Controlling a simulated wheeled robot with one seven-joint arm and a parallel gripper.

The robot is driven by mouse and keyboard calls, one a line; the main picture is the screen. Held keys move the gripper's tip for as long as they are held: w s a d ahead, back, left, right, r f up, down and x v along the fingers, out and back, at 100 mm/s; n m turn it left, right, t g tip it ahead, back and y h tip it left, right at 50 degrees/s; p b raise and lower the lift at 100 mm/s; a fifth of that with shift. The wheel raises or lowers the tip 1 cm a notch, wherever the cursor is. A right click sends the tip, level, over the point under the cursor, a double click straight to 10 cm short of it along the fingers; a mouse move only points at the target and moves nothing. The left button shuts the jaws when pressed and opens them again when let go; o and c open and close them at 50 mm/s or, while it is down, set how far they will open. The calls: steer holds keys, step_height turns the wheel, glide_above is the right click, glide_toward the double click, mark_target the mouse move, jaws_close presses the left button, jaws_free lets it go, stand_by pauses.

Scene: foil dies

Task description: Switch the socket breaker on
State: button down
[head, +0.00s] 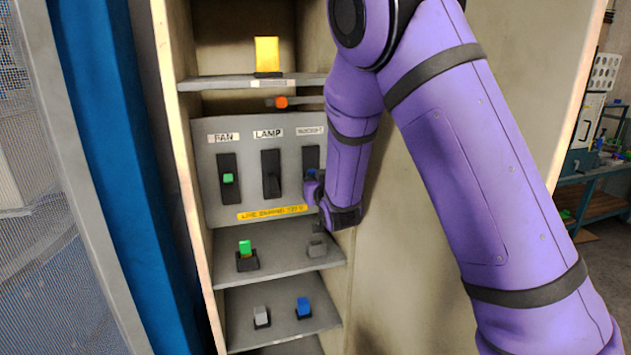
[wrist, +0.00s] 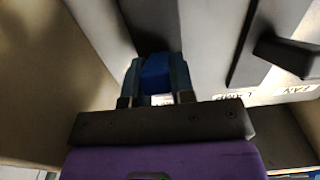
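A grey breaker panel (head: 240,200) carries switches labelled FAN, LAMP and SOCKET. The socket breaker (head: 311,157) is at the right, its lower part hidden by my gripper (head: 314,182). In the wrist view, my gripper (wrist: 157,75) has its two fingers close against both sides of a blue piece (wrist: 156,72), in front of a dark slot. I cannot tell whether this piece is the socket breaker's lever or a separate block. The lamp breaker (head: 271,174) has a black lever, which also shows in the wrist view (wrist: 288,55). The fan breaker (head: 228,178) has a green part.
A yellow block (head: 267,53) stands on the upper shelf, with an orange knob (head: 281,102) below it. Lower shelves hold a green block (head: 245,247), grey blocks (head: 261,313) and a blue block (head: 304,306). The cabinet's right wall (head: 385,270) is close beside my gripper.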

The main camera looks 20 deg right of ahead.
mark_target(312, 171)
steer(key=shift+r, duration=0.15)
steer(key=r+g, duration=0.1)
steer(key=g, duration=0.3)
steer(key=shift+r, duration=0.4)
steer(key=shift+w+r+g, duration=0.15)
steer(key=shift+r+g, duration=0.15)
steer(key=shift+g, duration=0.7)
steer(key=shift+w+r+g, duration=0.1)
steer(key=shift+r+g, duration=0.15)
steer(key=shift+g, duration=0.75)
steer(key=shift+w+r+g, duration=0.15)
steer(key=shift+r+g, duration=0.15)
steer(key=shift+g, duration=0.7)
steer(key=c, duration=1)
jaws_free()
steer(key=shift+o, duration=0.2)
steer(key=shift+r, duration=0.1)
steer(key=v, duration=1)
steer(key=shift+s+r, duration=0.2)
steer(key=shift+r, duration=0.05)
